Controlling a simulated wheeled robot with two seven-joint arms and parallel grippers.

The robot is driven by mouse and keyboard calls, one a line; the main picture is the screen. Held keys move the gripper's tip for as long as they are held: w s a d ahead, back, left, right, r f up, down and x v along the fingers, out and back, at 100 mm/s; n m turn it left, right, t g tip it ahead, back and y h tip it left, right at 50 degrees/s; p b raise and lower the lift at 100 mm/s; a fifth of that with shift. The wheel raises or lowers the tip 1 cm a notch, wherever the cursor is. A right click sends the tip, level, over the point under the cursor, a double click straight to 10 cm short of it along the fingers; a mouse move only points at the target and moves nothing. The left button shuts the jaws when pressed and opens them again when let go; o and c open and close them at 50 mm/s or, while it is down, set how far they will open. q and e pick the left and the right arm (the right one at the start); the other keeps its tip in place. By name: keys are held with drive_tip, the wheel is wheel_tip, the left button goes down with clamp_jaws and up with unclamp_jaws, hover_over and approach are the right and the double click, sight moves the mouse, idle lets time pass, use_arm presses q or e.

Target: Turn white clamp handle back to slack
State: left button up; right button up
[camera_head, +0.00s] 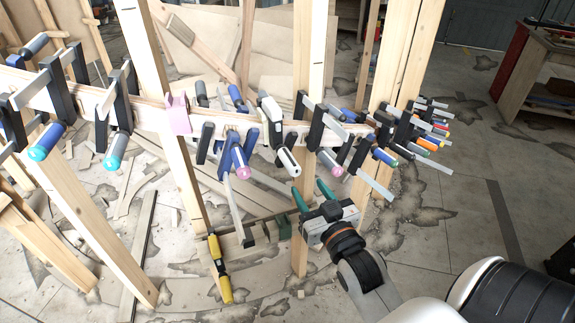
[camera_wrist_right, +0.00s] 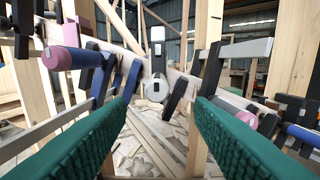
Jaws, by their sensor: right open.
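The white clamp (camera_head: 270,112) sits on the curved wooden stringer (camera_head: 236,118), near the middle of the head view. Its white handle (camera_head: 289,160) hangs down and to the right, with a dark part beside it. In the right wrist view the white clamp (camera_wrist_right: 157,68) stands at the centre, its round handle end (camera_wrist_right: 157,91) facing the camera. My right gripper (camera_head: 311,192) has green fingers and is open and empty, below and right of the handle, apart from it. In the wrist view the handle lies between the open fingers (camera_wrist_right: 165,100), farther off. My left gripper is not in view.
A black clamp (camera_head: 322,122) and several more crowd the stringer to the right. A wooden post (camera_head: 301,240) stands behind my right gripper. A yellow clamp (camera_head: 219,268) is low down.

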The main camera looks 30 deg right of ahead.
sight(297, 174)
drive_tip(key=w, duration=0.2)
drive_tip(key=w+p, duration=0.1)
drive_tip(key=w, duration=0.2)
drive_tip(key=w+d, duration=0.1)
drive_tip(key=w, duration=0.2)
drive_tip(key=shift+r+p, duration=0.1)
drive_tip(key=shift+p, duration=0.25)
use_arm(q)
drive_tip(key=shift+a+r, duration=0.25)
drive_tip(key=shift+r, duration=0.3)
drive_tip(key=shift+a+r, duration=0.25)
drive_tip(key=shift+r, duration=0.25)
use_arm(e)
drive_tip(key=shift+w+d, duration=0.15)
drive_tip(key=shift+w, duration=0.6)
drive_tip(key=shift+c, duration=0.6)
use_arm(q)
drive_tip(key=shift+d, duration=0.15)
use_arm(e)
drive_tip(key=c, duration=0.9)
